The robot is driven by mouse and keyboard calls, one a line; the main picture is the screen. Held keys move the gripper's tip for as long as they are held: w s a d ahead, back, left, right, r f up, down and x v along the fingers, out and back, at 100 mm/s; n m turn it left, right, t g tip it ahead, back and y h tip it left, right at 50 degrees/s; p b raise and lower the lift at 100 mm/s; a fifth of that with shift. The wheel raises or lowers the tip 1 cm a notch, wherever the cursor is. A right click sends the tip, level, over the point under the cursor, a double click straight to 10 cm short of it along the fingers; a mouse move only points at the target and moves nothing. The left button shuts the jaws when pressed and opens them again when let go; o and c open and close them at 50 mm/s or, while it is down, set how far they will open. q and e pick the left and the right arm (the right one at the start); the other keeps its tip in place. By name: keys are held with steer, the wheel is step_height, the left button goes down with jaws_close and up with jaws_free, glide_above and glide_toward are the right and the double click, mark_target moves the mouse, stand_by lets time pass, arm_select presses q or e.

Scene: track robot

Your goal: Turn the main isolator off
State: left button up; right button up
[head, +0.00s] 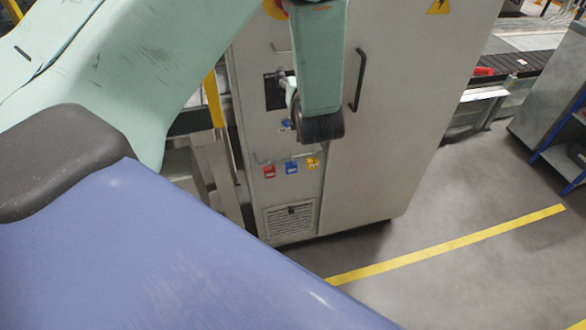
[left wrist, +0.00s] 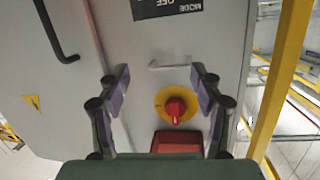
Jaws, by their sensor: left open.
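The main isolator is a red rotary knob (left wrist: 175,108) on a round yellow plate (left wrist: 160,100), on the grey cabinet front. In the wrist view the knob's ridge looks roughly upright. In the head view only an edge of the yellow plate (head: 274,9) shows at the top, beside my arm. My left gripper (left wrist: 159,78) is open and empty. The knob appears between its fingers, nearer the right one, and no contact shows. The gripper itself is hidden or out of frame in the head view. My right gripper is not in view.
The wrist view is upside down. A red block (left wrist: 175,141) sits beside the isolator. The cabinet (head: 390,120) has a small bar handle (left wrist: 168,67), a black door handle (head: 357,80) and several coloured padlocks (head: 291,168) lower down. A yellow post (left wrist: 284,75) stands beside it. The floor at right is mostly clear.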

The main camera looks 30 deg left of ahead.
arm_select(q)
steer(key=s+d+f+m+g+h+b, duration=0.1)
steer(key=s+f, duration=0.3)
steer(key=f, duration=0.6)
steer(key=s+d+f+m+g+h+b, duration=0.1)
steer(key=s+d+f+m+h+b, duration=0.1)
steer(key=f, duration=0.8)
steer(key=s+h+b, duration=0.1)
steer(key=s+b, duration=0.1)
steer(key=shift+g+h+b, duration=0.3)
steer(key=shift+b, duration=0.05)
steer(key=shift+d+f, duration=0.1)
